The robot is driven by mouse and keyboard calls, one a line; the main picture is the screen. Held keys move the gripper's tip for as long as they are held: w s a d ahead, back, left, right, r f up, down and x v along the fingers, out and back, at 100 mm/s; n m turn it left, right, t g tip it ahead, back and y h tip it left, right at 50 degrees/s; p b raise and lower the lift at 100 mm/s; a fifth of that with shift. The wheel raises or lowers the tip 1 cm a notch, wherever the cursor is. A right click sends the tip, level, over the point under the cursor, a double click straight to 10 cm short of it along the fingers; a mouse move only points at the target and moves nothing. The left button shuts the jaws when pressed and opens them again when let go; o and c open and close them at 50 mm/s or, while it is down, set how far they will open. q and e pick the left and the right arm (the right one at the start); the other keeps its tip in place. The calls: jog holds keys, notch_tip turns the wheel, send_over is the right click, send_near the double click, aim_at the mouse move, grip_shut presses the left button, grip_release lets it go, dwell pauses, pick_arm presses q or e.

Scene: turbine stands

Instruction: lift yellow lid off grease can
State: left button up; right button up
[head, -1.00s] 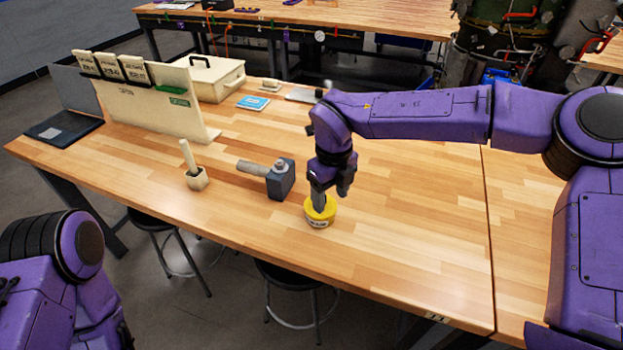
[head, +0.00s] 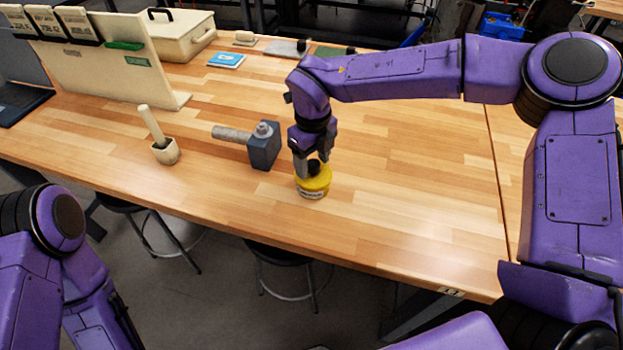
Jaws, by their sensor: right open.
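The grease can (head: 312,194) stands upright on the wooden table near its front edge. Its yellow lid (head: 318,184) is on top of it, and a dark knob shows at the lid's middle. My right gripper (head: 313,168) points down over the lid, open, with its fingers around the dark knob. I cannot tell whether the fingers touch the knob or lid. My left arm is at the lower left, and its gripper is not in view.
A dark-headed mallet (head: 263,146) lies just left of the can. A mortar with pestle (head: 165,151) stands further left. A cream panel (head: 110,65), a lidded box (head: 170,40) and a blue booklet (head: 227,59) are at the back. The table right of the can is clear.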

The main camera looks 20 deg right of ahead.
jog(key=shift+w+f, duration=0.15)
jog(key=shift+f, duration=0.3)
jog(key=shift+s+r, duration=0.4)
jog(key=shift+s, duration=0.25)
jog(key=shift+w+d+f, duration=0.1)
jog(key=shift+w+f, duration=0.05)
jog(key=shift+w, duration=0.2)
jog(key=shift+s+p, duration=0.15)
jog(key=shift+p, duration=0.15)
jog(key=shift+c, duration=0.3)
grip_shut()
